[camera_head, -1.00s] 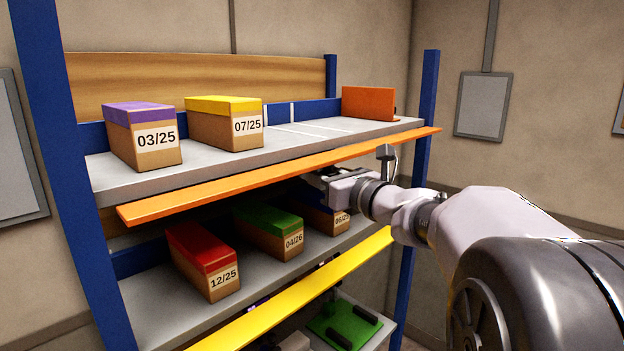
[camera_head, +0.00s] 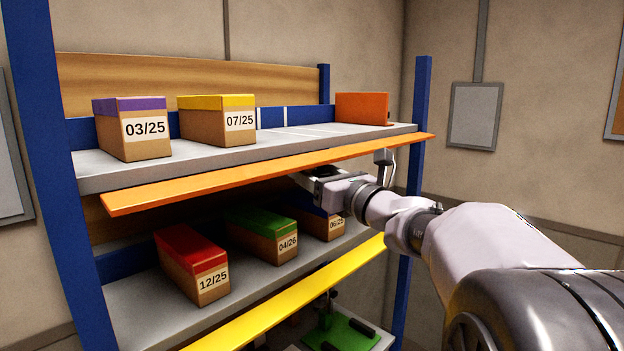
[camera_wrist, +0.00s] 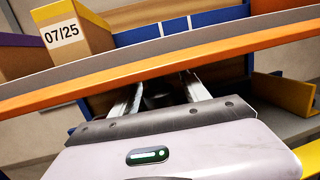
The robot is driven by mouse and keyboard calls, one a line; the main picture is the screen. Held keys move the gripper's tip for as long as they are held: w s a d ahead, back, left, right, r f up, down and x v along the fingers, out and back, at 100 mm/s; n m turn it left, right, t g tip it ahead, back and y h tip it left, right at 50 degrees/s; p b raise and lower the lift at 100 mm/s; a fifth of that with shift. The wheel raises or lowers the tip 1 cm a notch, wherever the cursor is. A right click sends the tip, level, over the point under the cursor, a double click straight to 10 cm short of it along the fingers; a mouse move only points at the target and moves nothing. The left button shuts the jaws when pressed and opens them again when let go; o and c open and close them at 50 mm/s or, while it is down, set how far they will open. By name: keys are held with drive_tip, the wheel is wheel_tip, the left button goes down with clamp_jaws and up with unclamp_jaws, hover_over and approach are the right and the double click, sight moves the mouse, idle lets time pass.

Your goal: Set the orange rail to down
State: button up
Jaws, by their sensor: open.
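The orange rail (camera_head: 210,184) runs along the front of the upper shelf. It juts out as a long flat strip just below the grey shelf edge. In the wrist view the orange rail (camera_wrist: 227,48) crosses the picture at a slant, in front of and above my gripper's fingers. My gripper (camera_wrist: 160,95) is open, with its two fingers apart and nothing seen between them. In the head view my gripper (camera_head: 308,178) is under the right half of the rail; its fingertips are hard to make out. I cannot tell whether it touches the rail.
The upper shelf holds boxes marked 03/25 (camera_head: 135,141) and 07/25 (camera_head: 213,127) and an orange upright piece (camera_head: 362,108). Boxes 12/25 (camera_head: 197,275), 04/26 (camera_head: 268,246) and 06/25 (camera_head: 330,229) stand on the shelf below, behind a yellow rail (camera_head: 290,298). A blue post (camera_head: 416,120) stands right.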

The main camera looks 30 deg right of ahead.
drive_tip(key=b+v, duration=0.3)
drive_tip(key=v, duration=1.4)
drive_tip(key=shift+s+a, duration=0.1)
drive_tip(key=a+f+n+g+y+b, duration=0.2)
drive_tip(key=a+f+n+g+b, duration=0.3)
drive_tip(key=a+f, duration=0.65)
drive_tip(key=a+f+n+g+y+b, duration=0.1)
drive_tip(key=a+f+n+g+b, duration=0.2)
drive_tip(key=a+f+n+b, duration=0.8)
drive_tip(key=s+f+n+g+h+b, duration=0.2)
drive_tip(key=s+f+n+b, duration=0.3)
drive_tip(key=f, duration=1.1)
drive_tip(key=s+f+n+g+h+b, duration=0.2)
drive_tip(key=s+f+n+b, duration=0.3)
drive_tip(key=f, duration=1.1)
drive_tip(key=s+n+g, duration=0.1)
drive_tip(key=s+n, duration=0.2)
drive_tip(key=s, duration=0.2)
drive_tip(key=shift+s+a+n+h, duration=0.25)
drive_tip(key=shift+s+n+h, duration=0.15)
